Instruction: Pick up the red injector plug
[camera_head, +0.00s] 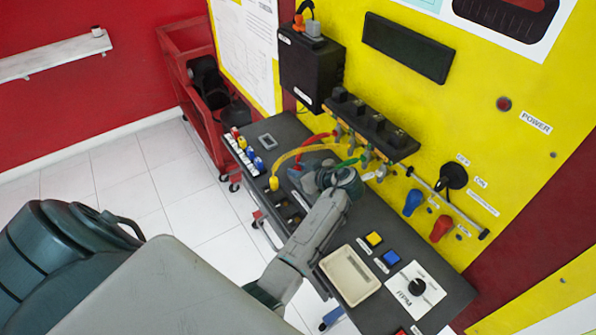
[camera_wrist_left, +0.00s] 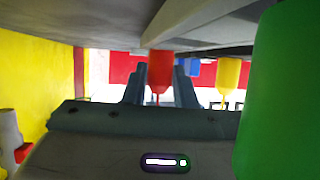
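The red plug (camera_wrist_left: 160,68) hangs point down under a grey surface in the left wrist view. My left gripper (camera_wrist_left: 160,82) has its two dark fingers apart, one on each side of the red plug; I cannot tell whether they touch it. A blue plug (camera_wrist_left: 195,67), a yellow plug (camera_wrist_left: 230,75) and a large near green plug (camera_wrist_left: 279,90) show to its right. In the head view, my left gripper (camera_head: 316,178) is over the dark bench below the injector rail, its fingertips mostly hidden by its wrist. My right gripper is not in view.
Red, yellow and green leads (camera_head: 300,152) run near the gripper to the injector rail (camera_head: 370,125) on the yellow panel. A beige tray (camera_head: 349,276) and a control card (camera_head: 415,289) lie on the dark bench (camera_head: 450,287). A red cart (camera_head: 190,95) stands behind.

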